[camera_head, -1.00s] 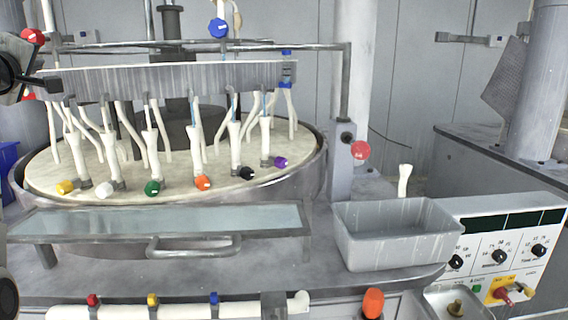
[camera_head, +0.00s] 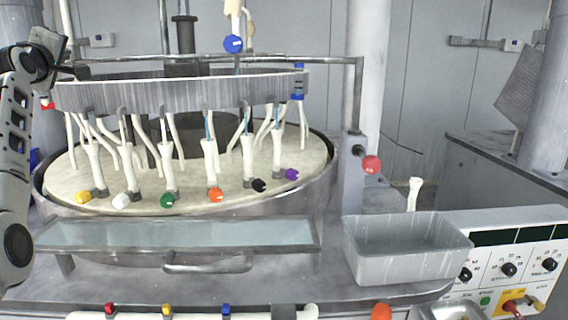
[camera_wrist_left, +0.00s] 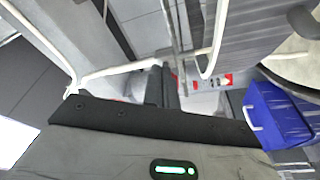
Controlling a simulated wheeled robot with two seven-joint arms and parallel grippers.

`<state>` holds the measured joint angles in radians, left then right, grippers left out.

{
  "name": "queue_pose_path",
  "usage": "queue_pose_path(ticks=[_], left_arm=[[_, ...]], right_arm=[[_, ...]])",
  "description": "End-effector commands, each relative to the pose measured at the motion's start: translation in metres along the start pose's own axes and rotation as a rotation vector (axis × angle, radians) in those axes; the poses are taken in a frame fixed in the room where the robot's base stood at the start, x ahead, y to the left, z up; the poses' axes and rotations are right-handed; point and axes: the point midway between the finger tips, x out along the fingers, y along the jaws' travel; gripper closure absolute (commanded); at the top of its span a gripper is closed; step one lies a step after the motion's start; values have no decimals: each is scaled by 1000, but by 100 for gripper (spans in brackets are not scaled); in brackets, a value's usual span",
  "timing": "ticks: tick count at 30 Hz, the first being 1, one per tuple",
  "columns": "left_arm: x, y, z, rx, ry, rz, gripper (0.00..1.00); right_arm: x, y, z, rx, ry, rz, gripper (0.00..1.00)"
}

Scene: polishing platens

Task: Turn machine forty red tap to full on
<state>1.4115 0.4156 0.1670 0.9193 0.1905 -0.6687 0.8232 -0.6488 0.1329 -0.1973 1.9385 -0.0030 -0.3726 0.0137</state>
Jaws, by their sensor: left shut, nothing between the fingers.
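Several red knobs show and no machine number can be read, so I cannot tell which is machine forty's red tap. One red knob (camera_head: 46,104) is at the far left, partly hidden below my left gripper (camera_head: 78,71). A red round knob (camera_head: 371,164) sits on the grey post right of the platen. A small red tap (camera_head: 109,309) stands on the white front pipe. My left gripper is shut and empty, near the left end of the metal trough. In the left wrist view a red part (camera_wrist_left: 227,80) shows beyond the dark gripper body. My right gripper is out of view.
The round platen (camera_head: 60,180) carries white tubes with coloured knobs. A metal rail and trough (camera_head: 180,92) cross above it. A grey bin (camera_head: 400,262) and a control panel (camera_head: 510,240) stand at right. A blue bin (camera_wrist_left: 268,112) shows in the left wrist view.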

Motion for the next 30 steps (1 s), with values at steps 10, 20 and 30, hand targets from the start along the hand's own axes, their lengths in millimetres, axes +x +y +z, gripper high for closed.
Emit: queue_pose_path(ticks=[10,20,30], left_arm=[[1,0,0,1,0,1,100],[2,-1,-2,1,0,1,100],[2,-2,-6,0,1,0,100]], right_arm=[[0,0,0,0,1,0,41],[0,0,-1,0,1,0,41],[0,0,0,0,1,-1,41]])
